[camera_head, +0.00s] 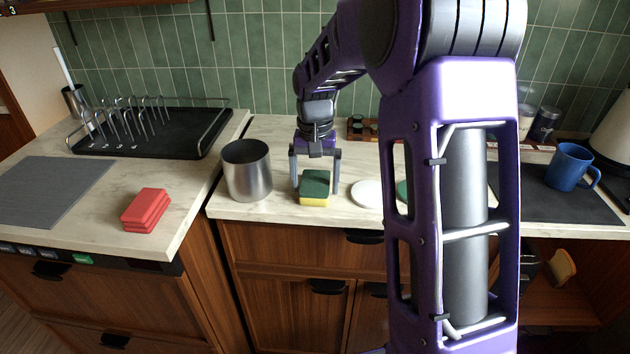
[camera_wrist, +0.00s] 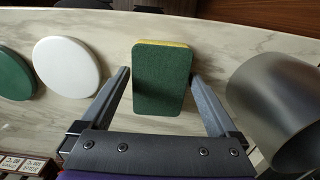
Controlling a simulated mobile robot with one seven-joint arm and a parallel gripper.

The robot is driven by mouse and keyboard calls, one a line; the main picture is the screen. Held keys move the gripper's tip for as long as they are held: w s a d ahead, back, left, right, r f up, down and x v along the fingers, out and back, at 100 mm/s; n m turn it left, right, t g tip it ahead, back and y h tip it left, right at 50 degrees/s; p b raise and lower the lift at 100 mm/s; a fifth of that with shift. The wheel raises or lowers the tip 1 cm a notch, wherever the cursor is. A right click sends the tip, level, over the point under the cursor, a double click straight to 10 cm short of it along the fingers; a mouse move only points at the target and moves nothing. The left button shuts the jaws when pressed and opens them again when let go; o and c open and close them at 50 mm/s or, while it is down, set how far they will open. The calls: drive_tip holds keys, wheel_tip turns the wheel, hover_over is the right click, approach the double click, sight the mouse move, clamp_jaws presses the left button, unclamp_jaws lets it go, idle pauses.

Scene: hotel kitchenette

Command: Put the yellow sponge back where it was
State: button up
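The yellow sponge (camera_head: 314,199) has a dark green top and lies on the marble-look counter, green side up. It also shows in the wrist view (camera_wrist: 162,80), with a thin yellow edge on its far side. My gripper (camera_head: 315,190) points down at it. In the wrist view my gripper (camera_wrist: 162,80) is open, with one finger on each side of the sponge and a small gap visible on both sides. Whether the fingertips reach the counter is not clear.
A metal canister (camera_head: 247,170) stands close to the left of my gripper. A white disc (camera_head: 366,193) and a green disc (camera_wrist: 14,74) lie on the other side. Red sponges (camera_head: 146,210), a dish rack (camera_head: 150,133) and a grey mat (camera_head: 50,190) are at left; a blue mug (camera_head: 569,166) is at right.

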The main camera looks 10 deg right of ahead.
sight(315, 184)
drive_tip(key=shift+r, duration=0.1)
wheel_tip(315, 184, up, 12)
drive_tip(key=p, duration=0.2)
idle(0.4)
drive_tip(key=shift+r, duration=0.1)
